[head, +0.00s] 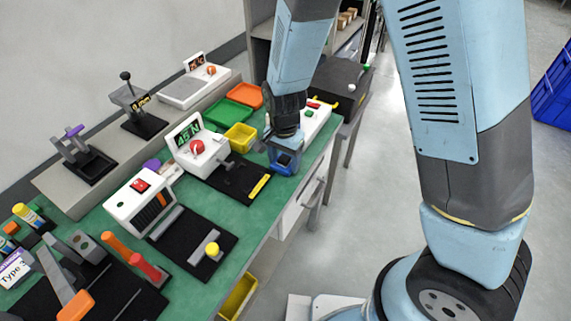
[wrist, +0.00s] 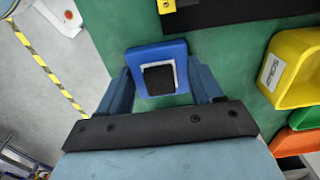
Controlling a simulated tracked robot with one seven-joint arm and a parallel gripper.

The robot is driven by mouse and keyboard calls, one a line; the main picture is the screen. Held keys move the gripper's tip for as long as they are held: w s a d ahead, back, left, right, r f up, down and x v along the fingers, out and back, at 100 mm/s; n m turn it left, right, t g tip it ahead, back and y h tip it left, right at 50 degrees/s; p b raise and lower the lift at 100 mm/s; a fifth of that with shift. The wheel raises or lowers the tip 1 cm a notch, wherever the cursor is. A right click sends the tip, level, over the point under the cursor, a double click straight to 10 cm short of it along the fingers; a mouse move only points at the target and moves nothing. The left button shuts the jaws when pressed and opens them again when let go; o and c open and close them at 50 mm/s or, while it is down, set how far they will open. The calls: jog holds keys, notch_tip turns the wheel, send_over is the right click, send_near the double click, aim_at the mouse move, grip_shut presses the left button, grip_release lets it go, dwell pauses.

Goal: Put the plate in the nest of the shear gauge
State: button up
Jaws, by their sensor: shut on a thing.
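The plate (wrist: 158,52) is blue, with a white square and a black block on its face. My gripper (wrist: 160,84) is shut on it, one finger at each side. In the head view my gripper (head: 285,158) is over the green bench near its front edge, and the blue plate (head: 283,168) shows partly between the fingers. The gauge reading 45 N (head: 196,145), which looks like the shear gauge, is just left of my gripper. Its black base (head: 232,184) has a yellow-marked edge. I cannot make out the nest clearly. Whether the plate touches the bench is unclear.
Yellow (head: 240,137), green (head: 228,114) and orange (head: 245,95) bins stand behind my gripper. A white box with buttons (head: 314,118) is to the right. Another white device (head: 143,198) with a black base is to the left. Green bench shows around the plate.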

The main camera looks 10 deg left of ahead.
jog(key=c, duration=0.5)
